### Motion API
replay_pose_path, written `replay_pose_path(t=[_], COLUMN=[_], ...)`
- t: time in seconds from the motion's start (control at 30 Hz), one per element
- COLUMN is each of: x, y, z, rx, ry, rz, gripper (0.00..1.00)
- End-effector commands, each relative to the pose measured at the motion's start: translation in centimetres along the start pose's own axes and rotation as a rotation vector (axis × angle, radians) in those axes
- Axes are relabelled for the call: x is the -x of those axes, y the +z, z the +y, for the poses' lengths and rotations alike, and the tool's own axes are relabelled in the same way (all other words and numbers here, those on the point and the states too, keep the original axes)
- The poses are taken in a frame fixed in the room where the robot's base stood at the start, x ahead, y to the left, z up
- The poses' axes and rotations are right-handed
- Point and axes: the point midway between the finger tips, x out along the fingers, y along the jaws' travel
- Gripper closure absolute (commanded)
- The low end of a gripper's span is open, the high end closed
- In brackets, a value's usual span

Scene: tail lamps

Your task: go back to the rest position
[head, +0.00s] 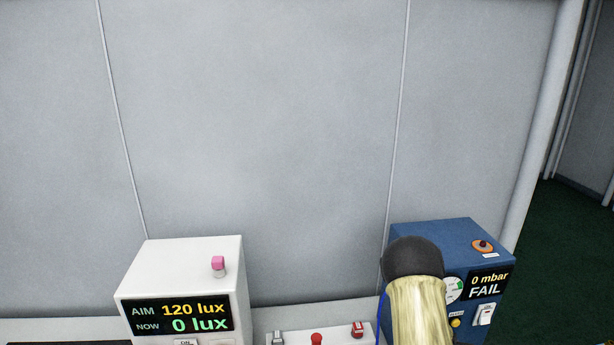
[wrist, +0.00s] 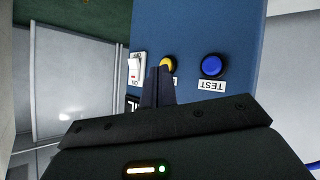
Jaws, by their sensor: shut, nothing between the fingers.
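My gripper (wrist: 160,72) shows in the wrist view with its two fingers together and nothing between them. Its tips appear in front of the blue box (wrist: 210,30), overlapping the edge of a yellow button (wrist: 167,64); I cannot tell whether they touch it. In the head view my arm covers the left part of the blue box (head: 440,232), and the fingers cannot be seen there.
The blue box has a blue TEST button (wrist: 212,65), a white rocker switch (wrist: 136,68) and a display (head: 488,284) reading 0 mbar FAIL. A white box (head: 190,262) reading AIM 120 lux, NOW 0 lux stands left. A low panel (head: 297,337) lies between.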

Motion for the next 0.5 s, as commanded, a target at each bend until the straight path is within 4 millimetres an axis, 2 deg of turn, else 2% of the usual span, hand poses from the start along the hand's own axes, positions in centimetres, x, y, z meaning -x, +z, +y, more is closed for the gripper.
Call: replay_pose_path(t=[0.27,0.5], x=[7.2,15.4], y=[-1.6,-1.9], z=[-5.2,-8.7], rx=[-0.058,-0.022], ry=[-0.152,-0.304], rz=[-0.209,-0.376], gripper=[1.00,1.00])
